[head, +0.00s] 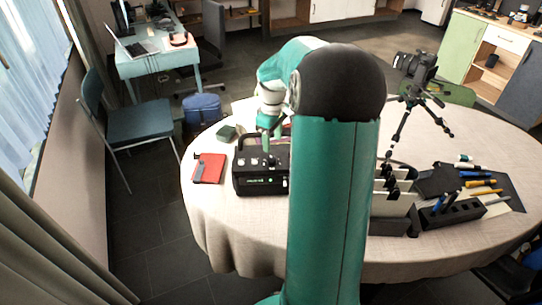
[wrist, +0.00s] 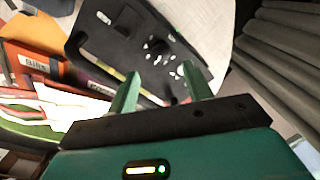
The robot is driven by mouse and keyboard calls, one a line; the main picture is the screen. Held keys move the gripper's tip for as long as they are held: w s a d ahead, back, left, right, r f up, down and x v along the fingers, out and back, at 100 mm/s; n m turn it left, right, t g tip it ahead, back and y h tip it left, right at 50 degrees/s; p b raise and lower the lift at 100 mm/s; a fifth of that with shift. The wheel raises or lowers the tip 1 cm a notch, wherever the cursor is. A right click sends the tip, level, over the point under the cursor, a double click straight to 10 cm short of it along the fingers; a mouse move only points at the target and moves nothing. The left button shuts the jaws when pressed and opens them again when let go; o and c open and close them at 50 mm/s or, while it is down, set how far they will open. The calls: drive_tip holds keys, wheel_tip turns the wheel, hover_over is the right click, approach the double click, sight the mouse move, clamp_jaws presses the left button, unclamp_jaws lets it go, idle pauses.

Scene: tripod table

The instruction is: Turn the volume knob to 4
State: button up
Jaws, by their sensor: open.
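A black box-shaped device (head: 262,180) with several small knobs and pale markings on its top stands on the round table (head: 225,215). It also shows tilted in the wrist view (wrist: 95,45), with a dark round knob (wrist: 158,45) and several pale marks near it. I cannot read which knob is the volume knob or where it points. My gripper (head: 268,148) is above the device's top in the head view. In the wrist view my gripper (wrist: 160,68) has its two green fingers apart, with nothing held between them. Contact with a knob cannot be told.
A red box (head: 208,168) lies left of the device. A camera on a tripod (head: 415,95) stands at the back right. A black pen holder (head: 450,213) and loose markers (head: 480,185) are at the right. Labelled folders (wrist: 40,62) show in the wrist view.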

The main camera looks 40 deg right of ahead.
sight(272, 158)
wheel_tip(272, 158, down, 7)
drive_tip(key=shift+f, duration=0.15)
drive_tip(key=c, duration=1)
